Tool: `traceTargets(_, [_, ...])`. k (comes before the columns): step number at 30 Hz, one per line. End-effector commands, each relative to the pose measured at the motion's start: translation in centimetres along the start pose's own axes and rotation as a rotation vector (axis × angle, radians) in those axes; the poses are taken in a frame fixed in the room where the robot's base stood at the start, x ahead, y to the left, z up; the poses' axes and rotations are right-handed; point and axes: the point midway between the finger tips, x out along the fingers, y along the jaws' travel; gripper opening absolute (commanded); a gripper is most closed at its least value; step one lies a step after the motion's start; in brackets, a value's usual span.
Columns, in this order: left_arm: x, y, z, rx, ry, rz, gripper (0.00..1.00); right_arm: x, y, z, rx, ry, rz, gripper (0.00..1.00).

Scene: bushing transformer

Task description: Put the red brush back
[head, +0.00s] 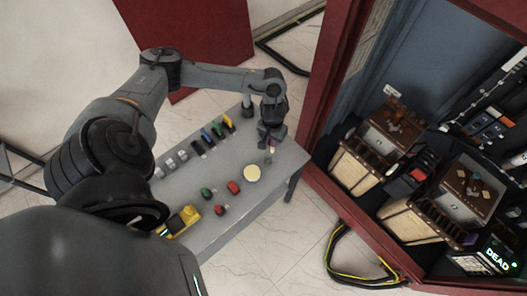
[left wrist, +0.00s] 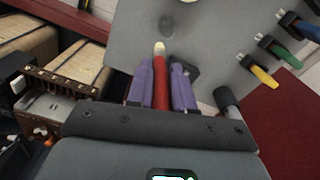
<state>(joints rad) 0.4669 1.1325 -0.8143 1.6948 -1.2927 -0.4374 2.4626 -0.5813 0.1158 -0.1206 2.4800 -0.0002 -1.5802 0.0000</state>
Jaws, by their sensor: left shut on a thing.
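The red brush (left wrist: 160,78) is a slim red handle with a cream tip, held upright in the left wrist view between two purple fingers. My left gripper (left wrist: 163,82) is shut on it. In the head view my left gripper (head: 268,142) points down over the right end of the grey table (head: 240,212), near the round cream disc (head: 252,173). The brush is small there, and I cannot tell whether its tip touches the tabletop. My right gripper is not in view.
Tools with yellow, blue, green and grey parts (head: 228,123) line the table's back edge, with a dark upright cylinder (head: 248,110) at the corner. Red and green pieces (head: 234,187) and a yellow device (head: 182,219) lie in front. A red-framed cabinet (head: 322,95) stands right.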

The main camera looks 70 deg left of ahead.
Motion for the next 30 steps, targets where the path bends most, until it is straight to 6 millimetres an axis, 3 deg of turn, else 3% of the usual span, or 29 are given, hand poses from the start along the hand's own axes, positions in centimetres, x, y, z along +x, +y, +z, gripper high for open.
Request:
traceTargets(6, [2.4,-1.1,1.3,-0.003,-0.026,-0.006,0.0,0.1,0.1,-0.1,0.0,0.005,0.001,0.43])
traceTargets(24, [8.7,-1.1,1.5,-0.002,-0.032,-0.007,0.0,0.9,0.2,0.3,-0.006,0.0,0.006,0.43])
traceTargets(30, [9.0,-1.1,1.5,-0.001,-0.031,-0.008,0.0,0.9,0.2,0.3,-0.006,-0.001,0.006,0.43])
